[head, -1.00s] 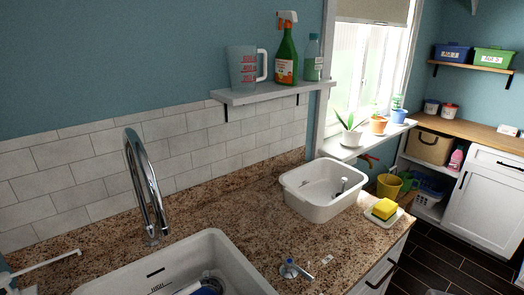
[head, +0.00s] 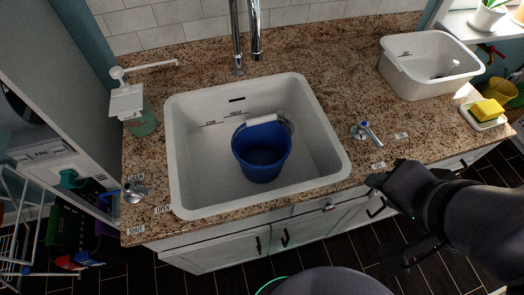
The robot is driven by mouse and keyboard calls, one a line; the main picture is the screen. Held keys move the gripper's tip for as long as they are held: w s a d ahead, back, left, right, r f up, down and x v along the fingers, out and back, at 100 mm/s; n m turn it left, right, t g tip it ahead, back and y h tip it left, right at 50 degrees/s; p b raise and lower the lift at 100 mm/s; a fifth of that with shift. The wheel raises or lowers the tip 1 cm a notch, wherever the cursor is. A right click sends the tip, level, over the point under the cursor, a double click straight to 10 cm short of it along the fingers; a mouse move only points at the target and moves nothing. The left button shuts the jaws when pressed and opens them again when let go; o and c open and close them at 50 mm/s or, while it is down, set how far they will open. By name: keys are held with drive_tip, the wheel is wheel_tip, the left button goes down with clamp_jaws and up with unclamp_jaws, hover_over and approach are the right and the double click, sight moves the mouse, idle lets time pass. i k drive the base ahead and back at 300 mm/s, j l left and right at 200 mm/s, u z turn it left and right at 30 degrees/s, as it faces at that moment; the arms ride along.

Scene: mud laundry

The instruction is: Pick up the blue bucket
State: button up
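The blue bucket (head: 260,160) stands upright inside the white sink (head: 187,180), near its middle. Its white handle grip (head: 262,119) rests at the back rim. The inside of the bucket looks dark blue, and I cannot tell whether it holds water. My gripper (head: 378,222) is at the lower right, in front of the counter's front edge and well to the right of the bucket. It is dark against the cabinet and floor, so its finger opening is unclear. It is apart from the bucket.
A chrome faucet (head: 240,35) rises behind the sink. A soap dispenser (head: 135,110) is at left. Tap handles (head: 366,133) (head: 134,192) flank the sink. A white basin (head: 430,80) and a yellow sponge (head: 487,108) on a dish are at right. The counter (head: 330,60) is clear behind the sink.

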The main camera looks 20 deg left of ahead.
sight(261, 145)
drive_tip(key=i+l+u, duration=0.25)
drive_tip(key=u, duration=0.15)
drive_tip(key=i+l+u, duration=0.2)
drive_tip(key=u, duration=0.2)
drive_tip(key=l, duration=0.1)
